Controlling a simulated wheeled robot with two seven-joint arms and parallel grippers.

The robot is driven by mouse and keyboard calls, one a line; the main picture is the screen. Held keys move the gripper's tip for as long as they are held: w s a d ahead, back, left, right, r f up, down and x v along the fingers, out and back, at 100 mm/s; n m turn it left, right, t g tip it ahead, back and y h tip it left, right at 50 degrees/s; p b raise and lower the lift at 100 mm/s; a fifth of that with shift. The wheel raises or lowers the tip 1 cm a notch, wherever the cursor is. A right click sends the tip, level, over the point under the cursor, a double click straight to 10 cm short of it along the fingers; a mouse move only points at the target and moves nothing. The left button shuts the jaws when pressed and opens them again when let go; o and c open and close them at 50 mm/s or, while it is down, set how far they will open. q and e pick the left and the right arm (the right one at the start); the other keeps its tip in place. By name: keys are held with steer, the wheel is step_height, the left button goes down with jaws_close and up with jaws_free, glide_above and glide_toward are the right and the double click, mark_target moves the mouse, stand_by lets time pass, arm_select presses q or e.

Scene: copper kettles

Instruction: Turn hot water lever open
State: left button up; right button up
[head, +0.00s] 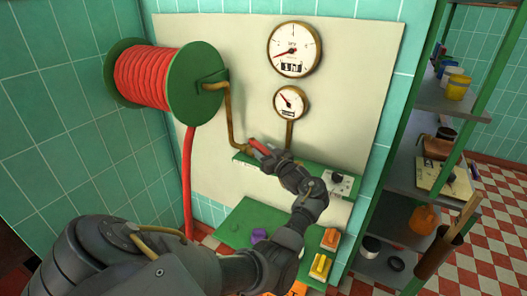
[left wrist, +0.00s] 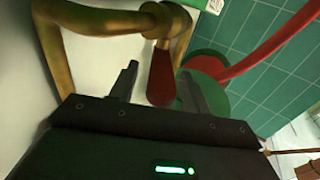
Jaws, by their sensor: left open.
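The hot water lever (head: 258,145) has a red handle and sits on the brass pipe (head: 238,130) below the gauges. In the left wrist view the red lever handle (left wrist: 162,78) hangs from a brass valve body (left wrist: 165,20). My left gripper (head: 267,157) is at the lever in the head view, and its arm hides part of the green shelf. In the left wrist view my left gripper (left wrist: 158,75) is open, with the red handle between its two fingers. Gaps show beside the handle; I cannot tell whether either finger touches it. My right gripper is not in view.
A green reel (head: 205,85) with red hose is on the left. Two round gauges (head: 294,50) are on the cream panel above. A narrow green shelf (head: 335,182) runs under the pipe. A lower green table (head: 237,222) holds small items. Shelving (head: 405,165) stands at right.

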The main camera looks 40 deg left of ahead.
arm_select(q)
steer(key=b+v, duration=0.2)
steer(key=v, duration=0.8)
